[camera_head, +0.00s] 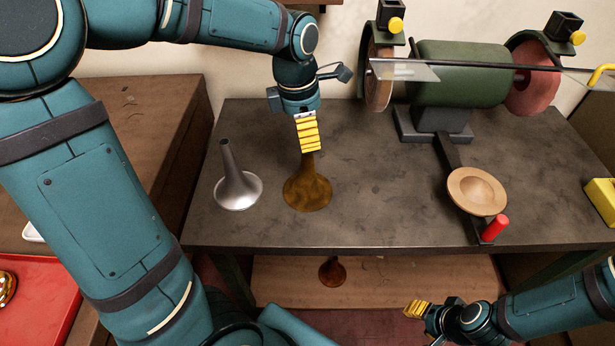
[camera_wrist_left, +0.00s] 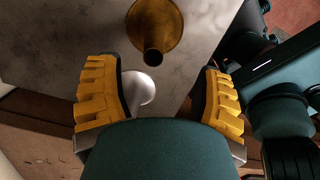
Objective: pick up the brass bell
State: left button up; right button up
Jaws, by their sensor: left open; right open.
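A brownish brass bell (camera_head: 308,194) stands on its flared mouth on the grey bench, narrow neck up. In the left wrist view the brass bell (camera_wrist_left: 155,20) lies at the top centre, its neck end facing the camera. My left gripper (camera_head: 309,135) is open above the bell, its yellow fingers overlapping the neck in the head view. In the left wrist view my left gripper (camera_wrist_left: 162,85) has its fingers apart, with no bell between them. My right gripper (camera_head: 416,309) is open and empty, low in front of the bench.
A silver bell (camera_head: 238,190) stands close left of the brass one. A bench grinder (camera_head: 460,75) fills the back right. A wooden dish (camera_head: 477,191) and red cylinder (camera_head: 495,228) are at right. A small coppery bell (camera_head: 332,272) sits on the lower shelf (camera_head: 420,280).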

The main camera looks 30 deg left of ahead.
aim_at(308, 155)
pick_arm(q)
jog(key=f, duration=0.3)
jog(key=shift+w+f+b, duration=0.15)
jog(key=shift+w+b, duration=0.05)
jog(key=shift+b, duration=0.1)
jog(key=f, duration=0.1)
jog(key=f+b, duration=0.1)
jog(key=f, duration=0.2)
jog(key=shift+w+f, duration=0.35)
grip_shut()
